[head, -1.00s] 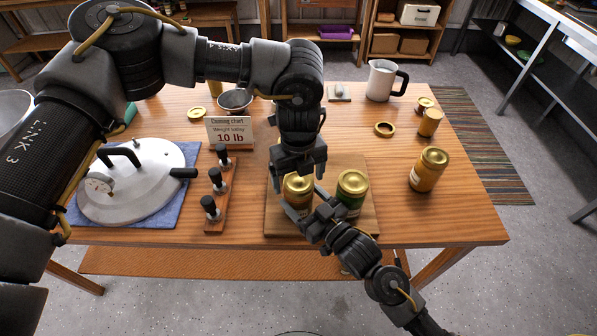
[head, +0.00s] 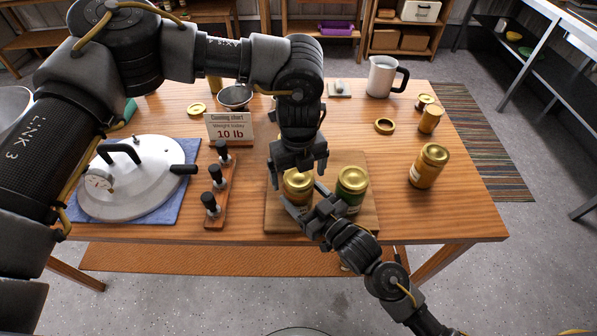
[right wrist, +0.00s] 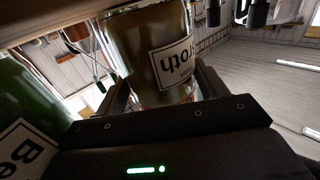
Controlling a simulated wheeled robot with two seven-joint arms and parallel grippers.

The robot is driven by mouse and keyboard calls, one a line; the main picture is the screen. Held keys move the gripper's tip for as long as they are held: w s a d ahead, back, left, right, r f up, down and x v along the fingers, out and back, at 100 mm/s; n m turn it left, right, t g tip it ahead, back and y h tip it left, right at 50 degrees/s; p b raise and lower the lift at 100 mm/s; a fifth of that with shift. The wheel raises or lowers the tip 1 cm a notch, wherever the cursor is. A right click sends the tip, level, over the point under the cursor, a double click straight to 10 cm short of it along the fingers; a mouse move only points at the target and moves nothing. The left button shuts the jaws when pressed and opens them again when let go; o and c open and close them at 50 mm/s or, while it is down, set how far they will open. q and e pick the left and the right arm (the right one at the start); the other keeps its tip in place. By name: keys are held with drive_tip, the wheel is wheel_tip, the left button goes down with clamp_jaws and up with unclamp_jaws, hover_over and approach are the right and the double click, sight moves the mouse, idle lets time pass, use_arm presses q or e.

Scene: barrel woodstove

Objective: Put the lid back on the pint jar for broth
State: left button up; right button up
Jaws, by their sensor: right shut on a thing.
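The broth jar (right wrist: 165,65) fills the right wrist view, its label partly reading "roth". In the head view its gold lid (head: 297,184) shows at the jar's top, under my left gripper; I cannot tell how firmly it is seated. My left gripper (head: 298,172) points down over the lid with its fingers spread apart. My right gripper (head: 304,206) comes from the front right and is shut on the broth jar, low on its side. The jar stands on the wooden board (head: 277,222), partly hidden by both grippers.
A green jar with a gold lid (head: 351,182) stands close right of the broth jar. Another gold-lidded jar (head: 427,166) stands further right. A rack of black-knobbed weights (head: 215,190) and a cooker lid (head: 140,185) are left. A gold ring (head: 384,127) and white pitcher (head: 381,78) are behind.

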use_arm(q)
wheel_tip(320, 180, up, 12)
idle(0.6)
use_arm(e)
drive_tip(key=o, duration=2)
drive_tip(key=shift+c, duration=0.2)
drive_tip(key=shift+s+d+f, duration=0.1)
drive_tip(key=shift+s+d, duration=0.25)
drive_tip(key=b+v, duration=0.2)
drive_tip(key=v, duration=0.6)
drive_tip(key=shift+s+d, duration=0.2)
drive_tip(key=shift+s, duration=0.05)
use_arm(q)
drive_tip(key=shift+f, duration=1)
use_arm(e)
drive_tip(key=shift+s+d, duration=0.35)
drive_tip(key=shift+s, duration=0.15)
